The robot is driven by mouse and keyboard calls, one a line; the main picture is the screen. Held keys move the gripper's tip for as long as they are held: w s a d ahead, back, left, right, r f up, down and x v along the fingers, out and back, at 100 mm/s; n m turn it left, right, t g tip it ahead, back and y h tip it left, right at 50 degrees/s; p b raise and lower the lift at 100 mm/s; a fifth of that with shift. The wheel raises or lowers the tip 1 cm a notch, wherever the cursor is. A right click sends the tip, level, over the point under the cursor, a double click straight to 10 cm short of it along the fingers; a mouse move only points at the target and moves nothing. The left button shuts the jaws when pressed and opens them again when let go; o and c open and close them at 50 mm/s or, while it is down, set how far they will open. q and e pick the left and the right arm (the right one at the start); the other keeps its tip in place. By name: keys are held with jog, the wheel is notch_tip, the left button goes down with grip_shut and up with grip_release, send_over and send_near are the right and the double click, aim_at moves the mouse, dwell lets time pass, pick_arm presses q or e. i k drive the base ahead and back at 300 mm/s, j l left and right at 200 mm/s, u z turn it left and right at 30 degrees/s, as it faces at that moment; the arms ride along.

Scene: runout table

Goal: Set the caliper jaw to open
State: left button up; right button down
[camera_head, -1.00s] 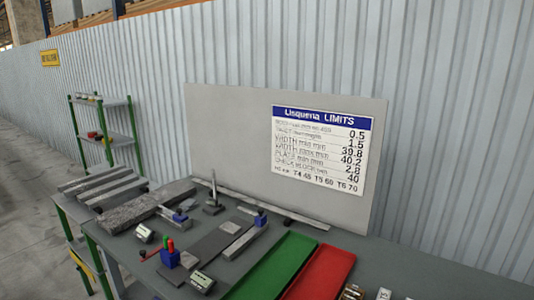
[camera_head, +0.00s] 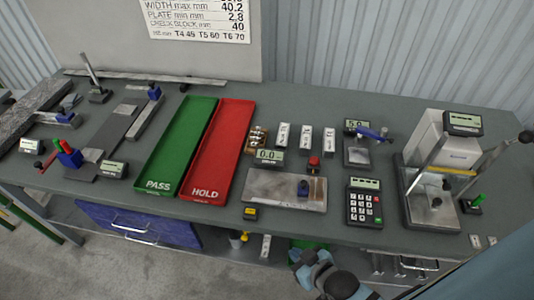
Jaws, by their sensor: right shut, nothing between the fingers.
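Several small gauges stand on the grey bench; I cannot tell for sure which is the caliper or how its jaw is set. One candidate is the flat metal gauge plate (camera_head: 265,190) with a blue slider (camera_head: 303,188) and a display (camera_head: 269,156) reading 0.0. Another is the blue-headed gauge (camera_head: 69,155) with red and green handles at the left, beside a small display (camera_head: 113,169). My right gripper (camera_head: 308,264) is at the bottom middle, in front of the bench edge, shut and empty, apart from the gauges. My left gripper is out of view.
A green PASS tray (camera_head: 157,187) and a red HOLD tray (camera_head: 208,196) lie mid-left. A keypad (camera_head: 364,204) and a tall press-like tester (camera_head: 432,211) stand to the right. A blue drawer (camera_head: 139,225) sits under the bench. Bare bench shows at the back.

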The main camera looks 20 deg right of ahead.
aim_at(306, 189)
jog(key=z, duration=1.15)
jog(key=k+l, duration=0.1)
